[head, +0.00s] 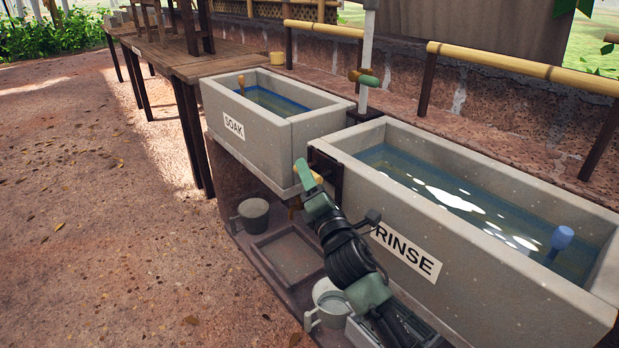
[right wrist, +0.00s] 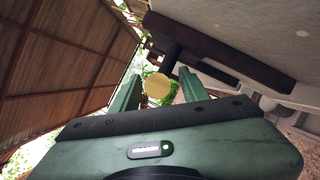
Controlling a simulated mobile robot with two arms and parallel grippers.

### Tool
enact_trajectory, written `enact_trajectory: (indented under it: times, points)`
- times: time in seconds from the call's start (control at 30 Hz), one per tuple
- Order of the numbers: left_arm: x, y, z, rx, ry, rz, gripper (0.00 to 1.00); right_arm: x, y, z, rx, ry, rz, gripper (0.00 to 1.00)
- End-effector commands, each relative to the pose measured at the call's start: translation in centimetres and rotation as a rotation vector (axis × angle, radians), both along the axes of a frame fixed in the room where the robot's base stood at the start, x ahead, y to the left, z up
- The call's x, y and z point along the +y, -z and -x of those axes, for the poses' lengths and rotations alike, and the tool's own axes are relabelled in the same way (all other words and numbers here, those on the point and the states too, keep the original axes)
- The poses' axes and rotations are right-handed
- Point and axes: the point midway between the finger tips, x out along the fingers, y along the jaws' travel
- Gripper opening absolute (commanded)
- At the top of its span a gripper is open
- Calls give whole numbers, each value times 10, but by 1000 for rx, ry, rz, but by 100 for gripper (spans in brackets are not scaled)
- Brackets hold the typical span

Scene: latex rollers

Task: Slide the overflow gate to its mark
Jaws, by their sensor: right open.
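The overflow gate looks to be the dark wooden piece (head: 328,170) at the left end of the rinse basin (head: 450,262), with a pale round wooden knob (head: 317,178). In the right wrist view the knob (right wrist: 157,87) sits on a dark stem beside a dark wooden bar (right wrist: 220,50). My right gripper (head: 306,180) is open at the knob. In the right wrist view the knob shows between its two green fingers (right wrist: 158,92); contact cannot be told. I cannot make out the gate's mark. My left gripper is not in view.
The soak basin (head: 292,132) stands left of the rinse basin. A tap (head: 364,78) rises between them. A blue-topped plug (head: 562,238) stands in the rinse water. A grey bucket (head: 253,215) and a pale can (head: 328,298) sit below. The ground at left is open.

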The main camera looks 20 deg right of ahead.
Motion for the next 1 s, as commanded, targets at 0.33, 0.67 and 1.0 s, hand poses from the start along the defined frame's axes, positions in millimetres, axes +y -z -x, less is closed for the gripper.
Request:
enact_trajectory:
  times: [0.33, 0.67, 1.0]
  points:
    - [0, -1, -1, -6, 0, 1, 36, 0, 0, -1, 1, -1, -1, 20]
    - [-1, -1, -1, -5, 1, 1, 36, 0, 0, -1, 1, -1, -2, 0]
    - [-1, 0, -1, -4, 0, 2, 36, 0, 0, -1, 1, -1, -2, 0]
